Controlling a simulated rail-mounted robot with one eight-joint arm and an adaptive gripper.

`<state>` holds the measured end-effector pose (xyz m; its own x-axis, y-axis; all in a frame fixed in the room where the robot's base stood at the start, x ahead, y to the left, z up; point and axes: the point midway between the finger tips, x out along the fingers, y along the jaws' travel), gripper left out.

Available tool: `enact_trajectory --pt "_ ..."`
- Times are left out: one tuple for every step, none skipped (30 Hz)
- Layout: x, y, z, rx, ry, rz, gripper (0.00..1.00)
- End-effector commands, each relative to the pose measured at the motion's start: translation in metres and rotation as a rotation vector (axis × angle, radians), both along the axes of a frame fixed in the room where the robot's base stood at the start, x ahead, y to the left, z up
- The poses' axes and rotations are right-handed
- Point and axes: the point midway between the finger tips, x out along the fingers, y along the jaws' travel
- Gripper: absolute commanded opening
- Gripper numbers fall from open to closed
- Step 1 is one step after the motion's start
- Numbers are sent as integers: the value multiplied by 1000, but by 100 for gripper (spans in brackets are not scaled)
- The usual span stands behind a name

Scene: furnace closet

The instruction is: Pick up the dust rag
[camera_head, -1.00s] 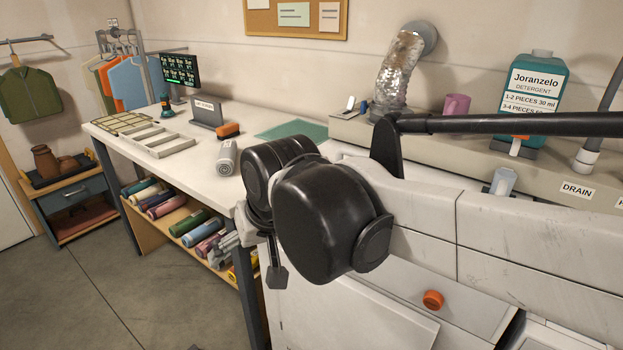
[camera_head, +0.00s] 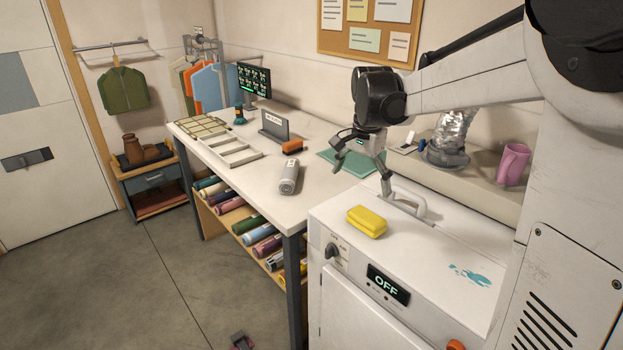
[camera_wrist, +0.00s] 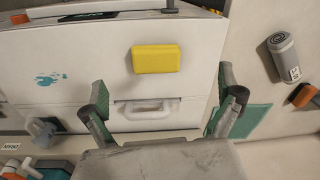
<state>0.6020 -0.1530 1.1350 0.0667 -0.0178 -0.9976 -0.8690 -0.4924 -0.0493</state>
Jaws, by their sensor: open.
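A yellow folded block (camera_head: 366,221), which looks like a folded cloth or a sponge and may be the dust rag, lies on the white machine's top near its front left. It also shows in the wrist view (camera_wrist: 156,59), above the middle of the picture. My gripper (camera_head: 364,177) hangs above the back left of the machine top, behind the yellow block and apart from it. In the wrist view my gripper's (camera_wrist: 162,82) two fingers stand wide apart with nothing between them. A flat teal sheet (camera_head: 350,163) lies on the worktable behind the gripper.
The white machine (camera_head: 425,243) has a raised handle (camera_head: 408,203) close below my gripper. A grey canister (camera_head: 288,180) and an orange-black brush (camera_head: 292,147) stand or lie on the worktable (camera_head: 255,180). A ledge with a pink mug (camera_head: 513,164) runs behind.

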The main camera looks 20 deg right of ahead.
Motion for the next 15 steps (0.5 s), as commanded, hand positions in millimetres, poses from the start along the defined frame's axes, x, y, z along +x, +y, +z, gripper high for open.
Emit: enact_trajectory --pt "8 -8 6 6 17 -33 100" --pt "12 -12 6 9 25 -52 100" --pt "16 -16 6 13 35 -73 100" --pt "18 -19 6 15 43 -87 100" --pt "20 -21 5 17 49 -99 100" --pt "22 -24 5 19 55 -112 100" --pt "23 -25 4 21 59 -120 100" --pt "24 -26 3 21 61 -125 100" --pt "25 -27 2 21 65 -130 100" --pt "25 -28 0 22 66 -133 100" --pt "25 -28 -3 23 66 -134 100" --pt "26 -28 -7 22 67 -134 100" --pt "26 -28 -12 22 67 -134 100" --pt "26 -28 -17 22 67 -134 100" --pt "25 -28 -24 23 66 -134 100"
